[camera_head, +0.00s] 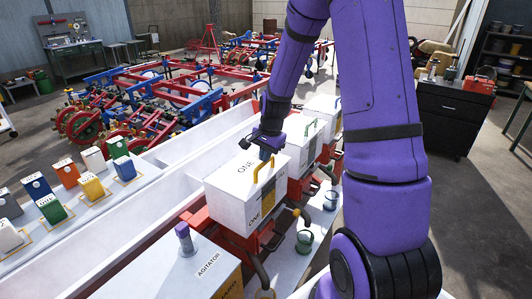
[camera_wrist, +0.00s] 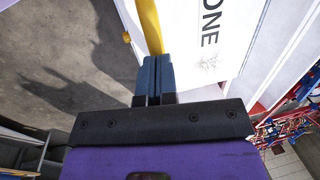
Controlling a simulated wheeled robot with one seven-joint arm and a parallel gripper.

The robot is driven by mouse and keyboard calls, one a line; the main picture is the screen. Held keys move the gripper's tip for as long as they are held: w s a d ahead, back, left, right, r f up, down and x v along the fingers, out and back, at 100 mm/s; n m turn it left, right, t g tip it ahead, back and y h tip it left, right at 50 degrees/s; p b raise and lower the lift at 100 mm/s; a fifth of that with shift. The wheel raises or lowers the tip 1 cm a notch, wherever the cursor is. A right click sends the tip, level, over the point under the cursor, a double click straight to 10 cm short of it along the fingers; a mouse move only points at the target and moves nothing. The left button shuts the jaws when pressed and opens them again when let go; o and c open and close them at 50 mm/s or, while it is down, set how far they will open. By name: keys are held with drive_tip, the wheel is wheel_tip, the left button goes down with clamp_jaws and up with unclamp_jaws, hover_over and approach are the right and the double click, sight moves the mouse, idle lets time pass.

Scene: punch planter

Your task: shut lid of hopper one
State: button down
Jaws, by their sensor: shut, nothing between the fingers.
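Hopper one (camera_head: 233,205) is a white box in the middle of the head view. A yellow handle (camera_head: 257,176) stands at the lid's right front edge and shows in the wrist view (camera_wrist: 149,28). My gripper (camera_head: 265,154) is shut and empty, pointing down over the lid close to the handle. In the wrist view its blue-grey fingertips (camera_wrist: 155,62) are together at the handle's near end; I cannot tell whether they touch it.
A white agitator box (camera_head: 215,272) with a purple knob (camera_head: 184,239) is in front. Red frames and hoses sit below hopper one.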

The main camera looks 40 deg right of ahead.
drive_tip(key=shift+s+f, duration=0.1)
drive_tip(key=shift+f, duration=0.25)
drive_tip(key=shift+s+f, duration=0.4)
drive_tip(key=shift+f, duration=0.15)
drive_tip(key=shift+r, duration=0.1)
drive_tip(key=shift+w+r, duration=0.1)
drive_tip(key=shift+r, duration=0.15)
wheel_tip(320, 180, up, 14)
drive_tip(key=s+d, duration=0.1)
drive_tip(key=s, duration=0.1)
drive_tip(key=s+a+r+n+t, duration=0.2)
drive_tip(key=s+a+r+n, duration=0.5)
drive_tip(key=s+a+r, duration=0.35)
drive_tip(key=s+a+r+n, duration=0.1)
drive_tip(key=s+a+n, duration=0.1)
drive_tip(key=s, duration=0.5)
drive_tip(key=s+a+r+n+t, duration=0.1)
drive_tip(key=s+a+r+n, duration=0.1)
drive_tip(key=s+n, duration=0.3)
drive_tip(key=shift+s+a+r+h, duration=0.2)
drive_tip(key=shift+s+a+h, duration=0.2)
drive_tip(key=shift+s, duration=0.6)
